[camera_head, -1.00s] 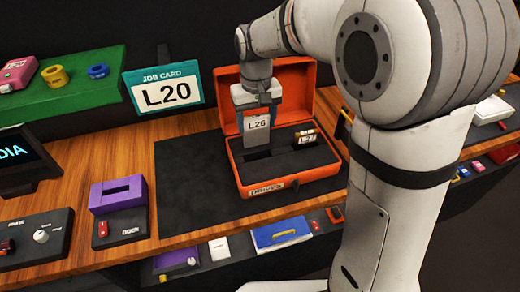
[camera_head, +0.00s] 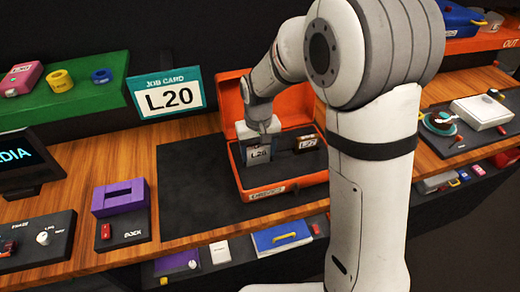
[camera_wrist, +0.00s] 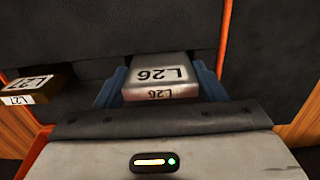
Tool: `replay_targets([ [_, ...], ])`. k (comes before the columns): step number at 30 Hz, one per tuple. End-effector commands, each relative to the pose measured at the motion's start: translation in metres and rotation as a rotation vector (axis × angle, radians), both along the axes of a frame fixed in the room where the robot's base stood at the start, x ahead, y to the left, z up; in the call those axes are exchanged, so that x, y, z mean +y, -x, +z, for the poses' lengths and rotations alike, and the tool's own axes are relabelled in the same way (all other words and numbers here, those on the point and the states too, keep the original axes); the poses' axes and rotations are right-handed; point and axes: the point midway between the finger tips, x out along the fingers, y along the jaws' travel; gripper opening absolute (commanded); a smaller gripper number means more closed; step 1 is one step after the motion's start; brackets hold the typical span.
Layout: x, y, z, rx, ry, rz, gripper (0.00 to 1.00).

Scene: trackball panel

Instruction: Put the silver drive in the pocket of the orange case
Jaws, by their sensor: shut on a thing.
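The silver drive (camera_head: 258,155) has a white label reading L26. It also shows in the wrist view (camera_wrist: 157,72), upside down, between the blue fingers. My gripper (camera_head: 260,143) is shut on the drive and holds it upright, low at the foam of the open orange case (camera_head: 300,188). The drive's lower end meets or enters the left pocket area; I cannot tell how deep it sits. The pocket itself is hidden by the drive. My gripper also shows in the wrist view (camera_wrist: 162,88).
The raised lid (camera_head: 228,104) is behind. A job card (camera_head: 168,96) reads L20. A purple dock (camera_head: 121,197) stands left; the dark mat (camera_head: 190,185) between is clear.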

Motion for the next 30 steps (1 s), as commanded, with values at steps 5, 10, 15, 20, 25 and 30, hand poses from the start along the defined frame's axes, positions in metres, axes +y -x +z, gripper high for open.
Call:
replay_targets([
  [5, 0.0, 0.0, -0.002, 0.0, 0.0, -0.001, 0.73],
  [10, 0.0, 0.0, -0.002, 0.0, 0.0, -0.001, 0.85],
  [15, -0.001, 0.0, -0.002, 0.0, 0.0, -0.001, 0.85],
  [20, -0.001, -0.001, 0.006, -0.001, 0.0, -0.002, 0.85],
  [25, -0.001, -0.001, 0.035, -0.005, -0.001, -0.002, 0.85],
  [30, -0.001, -0.002, 0.073, -0.006, -0.002, -0.002, 0.85],
])
